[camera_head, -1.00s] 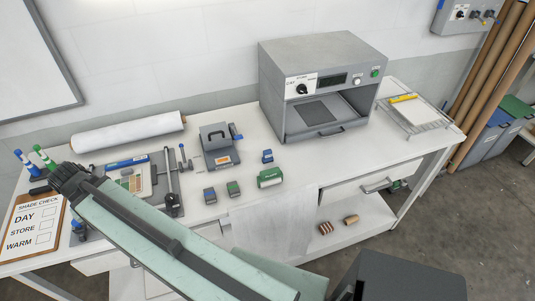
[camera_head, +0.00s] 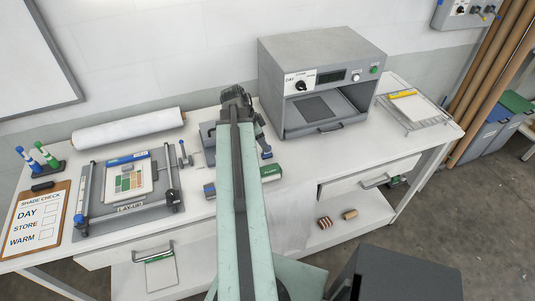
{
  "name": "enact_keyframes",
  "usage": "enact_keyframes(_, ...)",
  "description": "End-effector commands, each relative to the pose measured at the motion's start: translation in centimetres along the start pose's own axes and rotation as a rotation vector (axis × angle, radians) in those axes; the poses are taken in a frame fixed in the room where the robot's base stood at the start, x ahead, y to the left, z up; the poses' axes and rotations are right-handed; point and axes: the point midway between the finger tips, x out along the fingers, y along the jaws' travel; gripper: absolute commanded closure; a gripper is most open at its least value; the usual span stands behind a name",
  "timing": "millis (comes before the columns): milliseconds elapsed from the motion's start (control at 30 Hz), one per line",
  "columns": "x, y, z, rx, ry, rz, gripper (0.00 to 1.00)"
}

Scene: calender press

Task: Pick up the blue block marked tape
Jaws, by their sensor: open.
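A small blue block (camera_head: 209,190) stands on the white table, left of my arm. Another small blue block (camera_head: 267,155) stands right of my arm, in front of the oven-like machine. Their markings are too small to read, so I cannot tell which is marked tape. My arm reaches over the table between them. My gripper (camera_head: 264,143) shows only as a dark part beyond the arm, just above or beside the right-hand blue block. It is open, and nothing shows held in it. The arm hides part of the table.
A green block (camera_head: 271,172) sits right of my arm. The grey press machine (camera_head: 323,85) stands behind. My arm partly covers a grey device (camera_head: 207,130). A layup board (camera_head: 104,211) and clipboard (camera_head: 38,214) lie left. The table's front right is clear.

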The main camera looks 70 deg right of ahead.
Motion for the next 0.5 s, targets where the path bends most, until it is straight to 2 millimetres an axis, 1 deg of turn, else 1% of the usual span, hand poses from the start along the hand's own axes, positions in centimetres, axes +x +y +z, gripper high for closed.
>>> enact_keyframes(33,1.4,0.0,0.3,0.000,0.000,0.000,0.55)
enact_keyframes(67,1.7,0.0,0.3,0.000,0.000,0.000,0.55)
enact_keyframes(200,1.7,-0.1,0.1,-0.001,-0.001,0.000,0.55)
enact_keyframes(267,2.1,-0.1,0.2,-0.001,-0.001,0.000,0.55)
enact_keyframes(367,3.5,-0.3,0.6,-0.001,-0.001,0.000,0.55)
enact_keyframes(500,6.0,-0.6,1.1,0.000,-0.001,0.000,0.55)
